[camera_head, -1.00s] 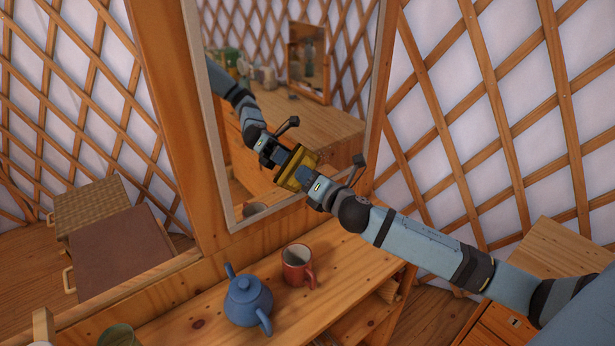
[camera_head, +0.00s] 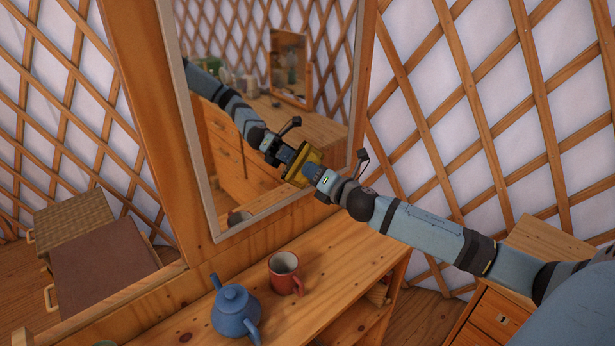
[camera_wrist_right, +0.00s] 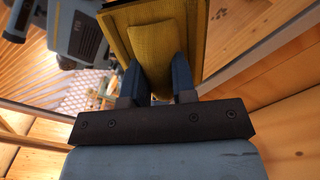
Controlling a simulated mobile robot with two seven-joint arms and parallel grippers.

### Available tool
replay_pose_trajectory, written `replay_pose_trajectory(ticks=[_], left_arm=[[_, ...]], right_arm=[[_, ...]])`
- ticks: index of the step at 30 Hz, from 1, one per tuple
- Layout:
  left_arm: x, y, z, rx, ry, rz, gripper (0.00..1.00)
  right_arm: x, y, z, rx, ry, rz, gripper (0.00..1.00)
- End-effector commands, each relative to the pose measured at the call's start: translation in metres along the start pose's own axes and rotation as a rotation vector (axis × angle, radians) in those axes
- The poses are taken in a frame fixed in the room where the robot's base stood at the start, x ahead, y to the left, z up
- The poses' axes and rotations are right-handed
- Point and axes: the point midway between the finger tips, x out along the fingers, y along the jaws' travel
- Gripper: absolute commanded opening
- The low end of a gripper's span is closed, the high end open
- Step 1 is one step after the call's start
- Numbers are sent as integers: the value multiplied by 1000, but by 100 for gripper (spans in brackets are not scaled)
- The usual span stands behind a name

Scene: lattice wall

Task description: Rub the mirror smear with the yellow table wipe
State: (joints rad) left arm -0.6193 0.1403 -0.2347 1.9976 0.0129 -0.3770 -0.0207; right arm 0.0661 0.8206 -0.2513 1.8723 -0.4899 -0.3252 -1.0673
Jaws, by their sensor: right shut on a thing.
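The mirror (camera_head: 230,55) stands in a wooden frame at the centre of the head view. My right gripper (camera_head: 313,173) is shut on the yellow table wipe (camera_head: 311,158), held at the lower right part of the glass. In the right wrist view the wipe (camera_wrist_right: 150,25) sits between the two fingers (camera_wrist_right: 156,80). The wipe's face is toward the mirror and meets or nearly meets its reflection; I cannot tell whether it touches. No smear can be made out on the glass. The other arm in the mirror is a reflection. My left gripper is not in view.
A red mug (camera_head: 285,272) and a blue teapot (camera_head: 236,312) stand on the wooden shelf (camera_head: 330,265) below the mirror. A wooden drawer cabinet (camera_head: 500,318) stands at the right. Two boxes with handles, one woven (camera_head: 80,220), one brown (camera_head: 115,262), are at the left.

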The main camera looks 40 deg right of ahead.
Motion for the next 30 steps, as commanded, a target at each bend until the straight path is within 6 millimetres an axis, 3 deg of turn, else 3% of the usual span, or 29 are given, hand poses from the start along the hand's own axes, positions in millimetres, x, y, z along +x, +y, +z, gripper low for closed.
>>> replay_pose_trajectory(ticks=[9, 30], left_arm=[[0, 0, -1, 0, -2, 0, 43], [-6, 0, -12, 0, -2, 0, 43]], right_arm=[[0, -4, 4, -1, -1, 0, 2], [3, 28, -27, 1, 0, 3, 2]])
